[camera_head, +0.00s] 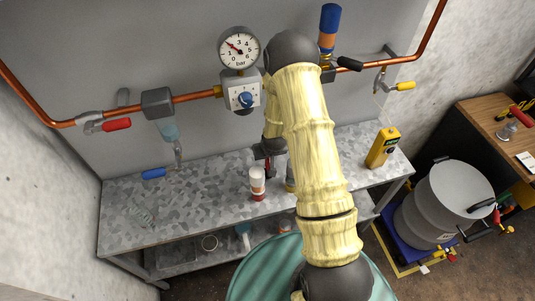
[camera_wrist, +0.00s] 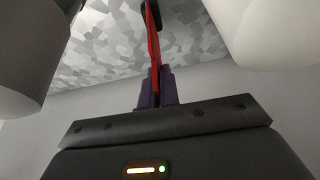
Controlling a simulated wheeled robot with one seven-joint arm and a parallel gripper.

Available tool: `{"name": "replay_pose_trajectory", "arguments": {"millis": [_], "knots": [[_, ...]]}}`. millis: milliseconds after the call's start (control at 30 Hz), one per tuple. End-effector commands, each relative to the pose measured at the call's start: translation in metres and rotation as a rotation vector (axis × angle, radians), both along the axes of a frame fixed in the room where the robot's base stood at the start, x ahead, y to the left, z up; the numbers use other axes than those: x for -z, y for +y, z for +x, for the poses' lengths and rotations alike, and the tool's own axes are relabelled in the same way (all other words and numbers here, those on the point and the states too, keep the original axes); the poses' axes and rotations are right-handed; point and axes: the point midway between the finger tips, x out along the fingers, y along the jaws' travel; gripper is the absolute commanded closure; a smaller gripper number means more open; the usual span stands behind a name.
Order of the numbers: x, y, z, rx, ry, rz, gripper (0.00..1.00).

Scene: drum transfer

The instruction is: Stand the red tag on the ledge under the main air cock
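The red tag (camera_wrist: 153,45) shows edge-on in the wrist view, held upright between my gripper's purple fingertips (camera_wrist: 156,88), with a dark part at its far end. In the head view my gripper (camera_head: 268,150) is above the middle of the grey speckled ledge (camera_head: 205,190); my arm hides much of it. Only a small red part of the tag shows there. A copper pipe crosses the wall above the ledge. It carries a red-handled cock (camera_head: 117,124) at left and a black-handled one (camera_head: 350,64) right of my arm. I cannot tell which is the main air cock.
A pressure gauge (camera_head: 239,48) and regulator (camera_head: 243,95) sit mid-pipe. A white-and-red bottle (camera_head: 257,183) and a yellow device (camera_head: 383,147) stand on the ledge. A grey drum (camera_head: 440,205) stands right. The ledge's left part is mostly clear.

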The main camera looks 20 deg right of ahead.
Motion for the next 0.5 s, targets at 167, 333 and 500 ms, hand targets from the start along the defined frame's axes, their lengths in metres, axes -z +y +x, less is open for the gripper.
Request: {"name": "replay_pose_trajectory", "arguments": {"millis": [167, 333, 500], "knots": [[0.0024, 0.0001, -0.0001, 0.0, 0.0, 0.0, 0.81], [0.0024, 0.0001, -0.0001, 0.0, 0.001, 0.0, 0.75], [0.0013, -0.0006, -0.0002, 0.001, 0.001, 0.0, 0.75]]}}
